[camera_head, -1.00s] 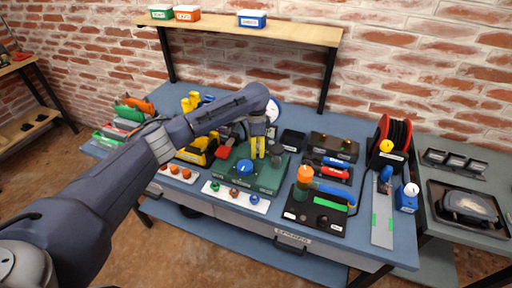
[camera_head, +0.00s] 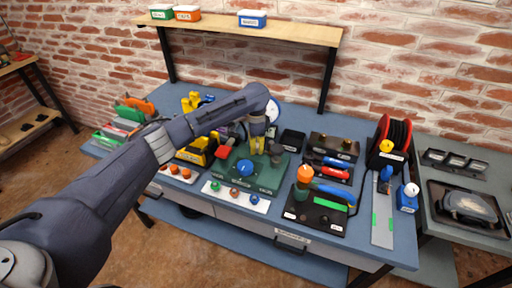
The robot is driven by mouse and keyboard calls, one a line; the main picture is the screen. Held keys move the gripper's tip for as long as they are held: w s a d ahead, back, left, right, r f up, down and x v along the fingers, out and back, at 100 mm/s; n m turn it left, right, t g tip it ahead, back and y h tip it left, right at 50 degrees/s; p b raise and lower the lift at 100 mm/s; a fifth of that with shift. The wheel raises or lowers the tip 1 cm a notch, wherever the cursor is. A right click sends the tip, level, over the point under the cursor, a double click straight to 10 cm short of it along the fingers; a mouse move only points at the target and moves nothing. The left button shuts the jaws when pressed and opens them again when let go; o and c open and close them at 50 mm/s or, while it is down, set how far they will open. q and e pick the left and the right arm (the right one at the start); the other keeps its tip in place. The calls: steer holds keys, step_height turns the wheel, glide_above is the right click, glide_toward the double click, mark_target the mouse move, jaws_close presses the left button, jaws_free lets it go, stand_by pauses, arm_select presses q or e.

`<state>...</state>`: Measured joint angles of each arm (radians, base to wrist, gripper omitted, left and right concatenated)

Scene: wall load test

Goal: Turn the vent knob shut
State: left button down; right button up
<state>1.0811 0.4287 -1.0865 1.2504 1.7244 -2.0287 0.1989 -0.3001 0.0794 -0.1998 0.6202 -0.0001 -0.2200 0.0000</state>
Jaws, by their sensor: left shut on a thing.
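A dark green panel (camera_head: 263,185) lies on the blue-topped bench with labels along its front edge. A blue knob (camera_head: 244,167) stands on its front part and a dark grey knob-like piece (camera_head: 277,150) on its right side. My left gripper (camera_head: 257,149), with yellow fingers, points down over the back of the panel, behind the blue knob and left of the dark piece. It is shut on a small part there, apparently the vent knob, which the fingers hide almost wholly. A white round gauge (camera_head: 273,108) stands behind, partly covered by my wrist. My right gripper is out of view.
A white strip with coloured knobs (camera_head: 234,197) lies in front of the panel. A black box (camera_head: 318,212) with an orange-topped knob stands to the right, beside red and blue tools (camera_head: 331,172). A black tray (camera_head: 292,140) is behind. Yellow tools (camera_head: 191,152) crowd the left.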

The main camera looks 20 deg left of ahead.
arm_select(q)
steer(key=shift+m, duration=2)
steer(key=c, duration=1)
jaws_free()
steer(key=shift+r, duration=0.1)
step_height(320, 180, up, 12)
steer(key=shift+s+f, duration=0.1)
steer(key=shift+s, duration=0.05)
